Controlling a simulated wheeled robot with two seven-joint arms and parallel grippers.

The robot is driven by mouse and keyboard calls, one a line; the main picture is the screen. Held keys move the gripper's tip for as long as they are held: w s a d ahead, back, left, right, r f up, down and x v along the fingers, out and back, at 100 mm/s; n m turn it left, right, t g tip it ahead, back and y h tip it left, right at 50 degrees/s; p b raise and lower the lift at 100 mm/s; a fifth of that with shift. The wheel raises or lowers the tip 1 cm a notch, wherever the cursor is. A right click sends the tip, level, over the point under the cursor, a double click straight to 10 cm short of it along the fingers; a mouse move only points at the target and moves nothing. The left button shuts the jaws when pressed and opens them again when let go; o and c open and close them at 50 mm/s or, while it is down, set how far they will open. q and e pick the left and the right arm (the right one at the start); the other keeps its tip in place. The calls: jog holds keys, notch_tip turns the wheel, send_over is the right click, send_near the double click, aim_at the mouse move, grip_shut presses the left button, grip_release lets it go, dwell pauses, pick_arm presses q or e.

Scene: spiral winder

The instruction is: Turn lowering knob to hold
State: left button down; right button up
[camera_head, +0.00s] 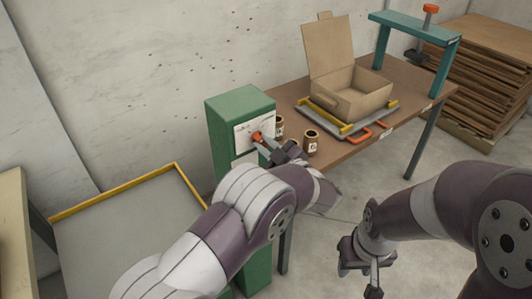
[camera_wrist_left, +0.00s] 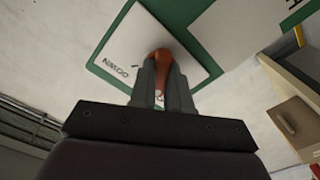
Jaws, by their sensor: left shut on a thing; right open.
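The lowering knob (camera_head: 257,137) is orange-red and sits on a white label plate (camera_head: 243,135) on the front of a green cabinet (camera_head: 226,110). My left gripper (camera_head: 268,143) reaches it from the right in the head view. In the left wrist view the gripper (camera_wrist_left: 161,88) is shut on the knob (camera_wrist_left: 161,60), its two grey fingers on either side. My right gripper (camera_head: 362,270) hangs open and empty over the floor at the lower right.
A wooden table (camera_head: 400,75) stands right of the cabinet. It bears an open cardboard box (camera_head: 355,92) on a yellow-edged platform, small labelled brown cans (camera_head: 310,143) and a teal press frame (camera_head: 415,30). A yellow-edged grey tray (camera_head: 125,240) lies at left. Stacked boards (camera_head: 490,85) stand behind.

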pick_arm(q)
jog(key=shift+f+n+b, duration=0.1)
jog(key=shift+n+b, duration=0.55)
jog(key=shift+n, duration=0.15)
jog(key=c, duration=1.1)
grip_release()
